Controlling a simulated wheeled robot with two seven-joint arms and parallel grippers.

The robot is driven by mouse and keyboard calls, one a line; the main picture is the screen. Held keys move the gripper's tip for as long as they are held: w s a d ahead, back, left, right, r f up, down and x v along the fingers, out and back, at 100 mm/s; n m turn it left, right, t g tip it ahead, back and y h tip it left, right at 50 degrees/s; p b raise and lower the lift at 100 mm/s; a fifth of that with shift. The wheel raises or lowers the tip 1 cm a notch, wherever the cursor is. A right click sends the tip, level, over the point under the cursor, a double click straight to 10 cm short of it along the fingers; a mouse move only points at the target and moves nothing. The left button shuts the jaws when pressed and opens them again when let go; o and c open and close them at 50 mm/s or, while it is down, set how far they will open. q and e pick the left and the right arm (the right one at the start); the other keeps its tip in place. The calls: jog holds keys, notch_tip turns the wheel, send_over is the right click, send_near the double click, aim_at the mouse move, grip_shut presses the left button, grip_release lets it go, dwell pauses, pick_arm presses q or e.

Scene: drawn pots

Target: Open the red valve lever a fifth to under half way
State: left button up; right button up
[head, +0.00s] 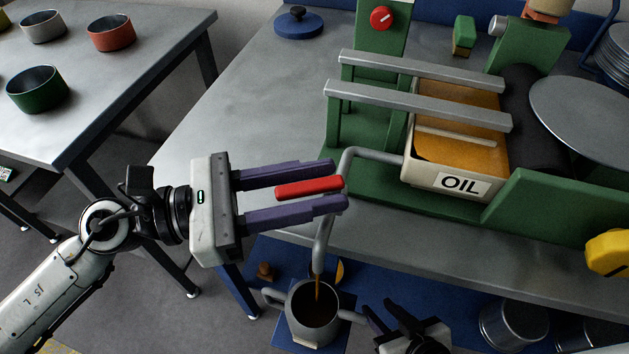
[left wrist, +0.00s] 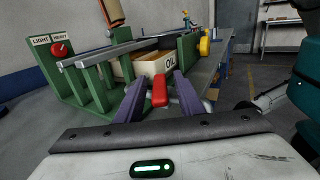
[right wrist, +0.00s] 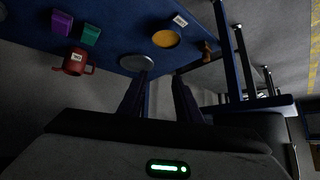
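The red valve lever (head: 308,187) sits at the grey pipe below the tank marked OIL (head: 460,165). My left gripper (head: 338,184) is open, with one purple finger on each side of the lever and gaps between. The lever also shows between the fingers in the left wrist view (left wrist: 160,92). A thin brown stream falls from the grey spout (head: 322,245) into a grey two-handled pot (head: 297,318), which holds dark brown liquid. My right gripper (head: 385,318) is low, right of the pot; the right wrist view shows its fingers apart and empty (right wrist: 160,82).
Green frame walls (head: 550,205) and two grey rails (head: 420,105) stand around the tank. A yellow object (head: 608,252) is at the right edge. Metal pots (head: 512,325) stand at lower right. Several bowls (head: 111,33) are on the left table.

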dwell(0.3)
